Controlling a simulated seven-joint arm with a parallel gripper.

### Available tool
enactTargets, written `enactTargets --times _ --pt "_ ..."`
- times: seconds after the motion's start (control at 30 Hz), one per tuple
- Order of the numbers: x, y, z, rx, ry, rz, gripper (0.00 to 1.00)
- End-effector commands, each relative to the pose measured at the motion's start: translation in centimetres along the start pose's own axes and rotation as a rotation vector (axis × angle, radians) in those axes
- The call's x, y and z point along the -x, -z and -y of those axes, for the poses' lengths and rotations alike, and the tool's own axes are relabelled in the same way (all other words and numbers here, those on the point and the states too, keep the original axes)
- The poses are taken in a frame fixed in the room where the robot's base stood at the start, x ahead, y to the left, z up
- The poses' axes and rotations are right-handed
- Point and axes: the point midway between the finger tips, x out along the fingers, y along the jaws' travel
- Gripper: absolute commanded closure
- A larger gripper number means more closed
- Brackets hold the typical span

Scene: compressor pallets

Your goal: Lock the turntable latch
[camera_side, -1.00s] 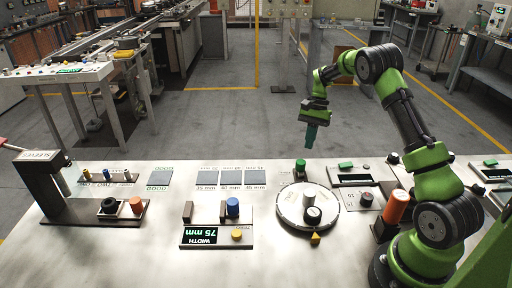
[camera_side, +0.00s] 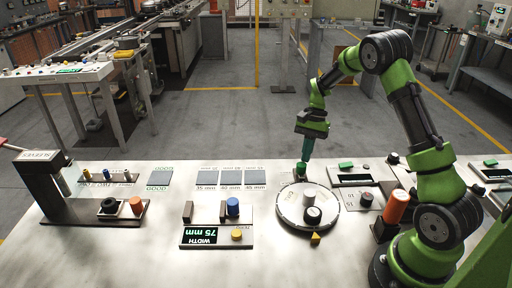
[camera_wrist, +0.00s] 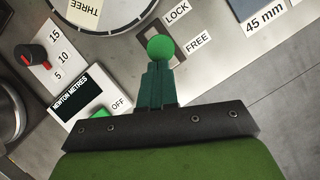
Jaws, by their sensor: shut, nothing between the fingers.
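The turntable (camera_side: 308,222) is a round white disc on the bench, with a white cylinder and a dark knob on it. Its edge also shows at the top of the wrist view (camera_wrist: 115,18). The latch has a round green knob (camera_wrist: 160,47), set beside labels LOCK (camera_wrist: 177,13) and FREE (camera_wrist: 199,43). In the side view the green latch (camera_side: 301,170) is at the disc's far edge. My gripper (camera_wrist: 157,72) is shut and empty, its teal fingertips right at the green knob. Whether they touch it, I cannot tell.
A torque display with a green OFF button (camera_wrist: 99,114) and a red-marked dial (camera_wrist: 32,56) lie beside the latch. An orange cylinder (camera_side: 397,206) stands right of the turntable. The 45 mm pad (camera_side: 255,177) lies left of it.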

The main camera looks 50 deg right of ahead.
Motion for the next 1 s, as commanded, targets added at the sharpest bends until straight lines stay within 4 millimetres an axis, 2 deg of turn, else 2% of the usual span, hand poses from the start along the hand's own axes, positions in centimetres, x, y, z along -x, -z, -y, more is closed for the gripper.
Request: enactTargets --times 0.2,0.53,0.67,0.83,1.0 --pt "-0.6 -1.2 -0.7 -0.001 -0.003 0.002 1.00" --pt "-0.7 -1.1 -0.8 -0.001 -0.004 0.001 1.00" --pt "-0.3 -0.1 -0.8 -0.001 -0.003 0.000 1.00" --pt "1.0 2.9 -0.7 -0.005 0.001 0.000 1.00" --pt "5.4 2.6 -0.6 0.000 0.003 -0.004 1.00"
